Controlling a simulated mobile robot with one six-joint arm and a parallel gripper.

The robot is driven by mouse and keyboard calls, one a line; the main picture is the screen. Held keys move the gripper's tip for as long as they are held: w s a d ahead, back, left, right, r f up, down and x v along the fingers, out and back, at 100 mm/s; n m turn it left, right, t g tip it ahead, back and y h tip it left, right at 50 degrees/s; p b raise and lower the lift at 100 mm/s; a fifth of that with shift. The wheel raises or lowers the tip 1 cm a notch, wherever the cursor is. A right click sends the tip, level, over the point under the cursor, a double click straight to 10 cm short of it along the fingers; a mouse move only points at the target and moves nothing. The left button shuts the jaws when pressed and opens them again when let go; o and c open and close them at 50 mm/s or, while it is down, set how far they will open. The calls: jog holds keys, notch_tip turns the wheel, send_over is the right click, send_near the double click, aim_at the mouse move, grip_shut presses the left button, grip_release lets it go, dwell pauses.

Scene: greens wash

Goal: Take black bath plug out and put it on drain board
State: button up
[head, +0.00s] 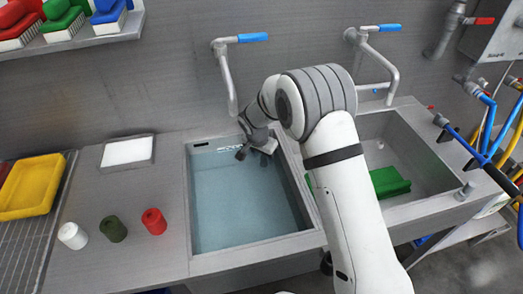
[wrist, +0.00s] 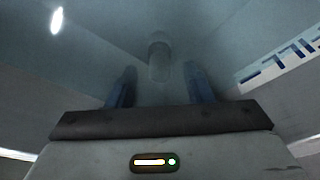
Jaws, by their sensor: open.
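My gripper (head: 257,147) is low in the far right corner of the left sink basin (head: 206,215), which holds bluish water. In the wrist view my gripper (wrist: 159,78) is open, with a finger on each side. A hazy grey upright cylinder (wrist: 159,48) shows ahead, in line with the gap between the fingers. It may be the bath plug; its black colour does not show, and I cannot tell whether the fingers reach around it. In the head view the arm and gripper hide that spot. The ribbed steel drain board (head: 38,240) is at the far left.
White (head: 72,236), dark green (head: 113,229) and red (head: 154,221) cylinders stand on the counter left of the basin. A yellow tray (head: 32,187) and a white square (head: 127,151) lie behind. A tap (head: 230,80) overhangs the basin. The right basin holds a green block (head: 388,182).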

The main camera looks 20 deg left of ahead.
aim_at(263, 157)
jog(key=shift+c, duration=0.2)
grip_shut()
dwell(0.3)
jog(key=shift+r, duration=0.15)
jog(key=shift+r, duration=0.45)
jog(key=shift+r+p, duration=0.6)
jog(key=shift+r, duration=1.15)
jog(key=shift+r, duration=0.2)
notch_tip(263, 157, up, 8)
jog(key=p, duration=0.3)
dwell(0.5)
jog(key=shift+r, duration=0.1)
